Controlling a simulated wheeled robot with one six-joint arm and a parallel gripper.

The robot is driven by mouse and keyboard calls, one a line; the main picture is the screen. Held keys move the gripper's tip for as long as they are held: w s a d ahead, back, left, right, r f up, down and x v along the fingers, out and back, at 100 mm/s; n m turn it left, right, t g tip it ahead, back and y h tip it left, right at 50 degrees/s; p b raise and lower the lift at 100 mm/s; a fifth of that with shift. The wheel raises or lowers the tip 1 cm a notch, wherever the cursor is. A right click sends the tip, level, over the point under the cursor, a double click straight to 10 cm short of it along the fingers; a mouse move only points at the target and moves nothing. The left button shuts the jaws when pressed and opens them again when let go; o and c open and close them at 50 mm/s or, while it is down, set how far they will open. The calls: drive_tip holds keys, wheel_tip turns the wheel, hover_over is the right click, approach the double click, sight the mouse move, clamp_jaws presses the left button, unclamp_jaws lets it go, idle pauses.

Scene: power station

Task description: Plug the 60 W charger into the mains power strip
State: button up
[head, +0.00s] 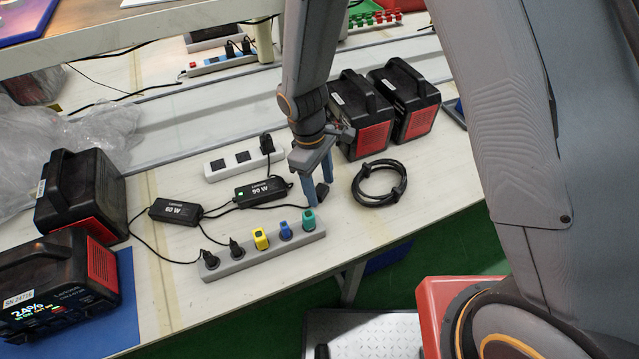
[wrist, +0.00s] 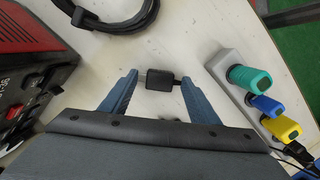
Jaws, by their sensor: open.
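The 60 W charger (head: 174,211), a black block, lies left of centre on the bench in the head view. The 90 W charger (head: 263,192), with a green light, lies right of it. Behind stands a white power strip (head: 215,173) with a black plug at its right end. A grey strip (head: 268,258) in front holds two dark plugs (head: 237,249) and yellow, blue and teal ones. My gripper (head: 318,188) is low over the bench, right of the 90 W charger. In the wrist view my gripper (wrist: 160,75) is open, with a small black connector (wrist: 161,82) between its fingers.
A coiled black cable (head: 378,184) lies right of my gripper. Black-and-red battery units (head: 404,98) stand behind it, and others (head: 80,196) stand at the left. Thin cables cross the bench around the chargers. The bench's front right is clear.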

drive_tip(key=shift+r, duration=0.1)
drive_tip(key=shift+w+a+r+b, duration=0.15)
drive_tip(key=shift+r+b, duration=0.1)
drive_tip(key=shift+r, duration=1)
drive_tip(key=shift+a+r+b, duration=0.2)
drive_tip(key=shift+r+b, duration=0.05)
drive_tip(key=shift+r, duration=1.05)
drive_tip(key=shift+w+a+r+b, duration=0.15)
drive_tip(key=shift+r+b, duration=0.1)
drive_tip(key=shift+r, duration=1)
drive_tip(key=shift+d+r, duration=0.15)
drive_tip(key=shift+d, duration=0.15)
drive_tip(key=s+d+r+m, duration=0.2)
drive_tip(key=d+m, duration=0.2)
drive_tip(key=d, duration=0.3)
drive_tip(key=s+d+r+m+t+y, duration=0.1)
drive_tip(key=s+d+r+m, duration=0.1)
drive_tip(key=d, duration=0.5)
drive_tip(key=s+d+r+m+t, duration=0.1)
drive_tip(key=s+d+r+m, duration=0.2)
drive_tip(key=d+m, duration=0.3)
drive_tip(key=shift+d+r+m+y, duration=0.3)
drive_tip(key=shift+d+r, duration=0.3)
drive_tip(key=shift+r, duration=0.1)
drive_tip(key=shift+c, duration=0.5)
